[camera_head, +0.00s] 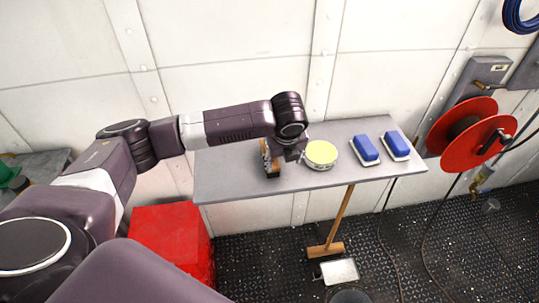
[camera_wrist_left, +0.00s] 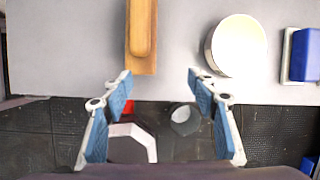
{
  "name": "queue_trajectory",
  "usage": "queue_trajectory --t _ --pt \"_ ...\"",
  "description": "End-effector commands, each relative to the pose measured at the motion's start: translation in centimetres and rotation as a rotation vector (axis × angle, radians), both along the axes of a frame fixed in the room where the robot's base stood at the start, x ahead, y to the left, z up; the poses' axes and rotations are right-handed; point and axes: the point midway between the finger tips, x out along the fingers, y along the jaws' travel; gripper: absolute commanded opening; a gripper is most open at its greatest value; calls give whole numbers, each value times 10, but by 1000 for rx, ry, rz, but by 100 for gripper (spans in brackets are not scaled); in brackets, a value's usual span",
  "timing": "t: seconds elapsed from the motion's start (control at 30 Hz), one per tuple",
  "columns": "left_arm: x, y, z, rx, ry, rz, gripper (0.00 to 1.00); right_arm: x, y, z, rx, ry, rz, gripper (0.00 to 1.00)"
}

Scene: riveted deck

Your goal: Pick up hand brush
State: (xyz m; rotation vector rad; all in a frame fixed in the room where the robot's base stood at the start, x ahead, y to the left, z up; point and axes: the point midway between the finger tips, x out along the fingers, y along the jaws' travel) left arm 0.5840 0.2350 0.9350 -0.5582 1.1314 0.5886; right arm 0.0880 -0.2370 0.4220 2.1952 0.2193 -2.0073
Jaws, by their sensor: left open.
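The hand brush (camera_head: 271,160) has a tan wooden handle and lies on the grey table (camera_head: 225,180), left of a round pale-yellow-topped tin (camera_head: 320,153). My left gripper (camera_head: 291,157) is over the table, close to the brush's right side in the head view, and partly hides it. In the left wrist view, the brush (camera_wrist_left: 141,40) lies beyond the open fingertips (camera_wrist_left: 160,84), left of the middle between them. Nothing is between the fingers. My right gripper is not in view.
Two blue-topped brushes or blocks (camera_head: 365,150) (camera_head: 397,145) lie farther right on the table. A broom (camera_head: 338,220) leans at the front edge. A red box (camera_head: 172,240) stands on the floor below left. A red hose reel (camera_head: 468,135) is at the right wall. The table's left part is clear.

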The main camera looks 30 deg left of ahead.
Motion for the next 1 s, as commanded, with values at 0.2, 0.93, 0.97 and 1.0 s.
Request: queue_trajectory --t 0.2,0.93,0.97,1.0 --pt "19 48 33 104 21 -60 54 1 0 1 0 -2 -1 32" --pt "45 69 -27 125 31 -74 54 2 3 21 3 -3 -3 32" --pt "46 69 -29 124 30 -75 54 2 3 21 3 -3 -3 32" --pt "46 70 -32 125 31 -74 54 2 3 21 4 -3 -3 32"
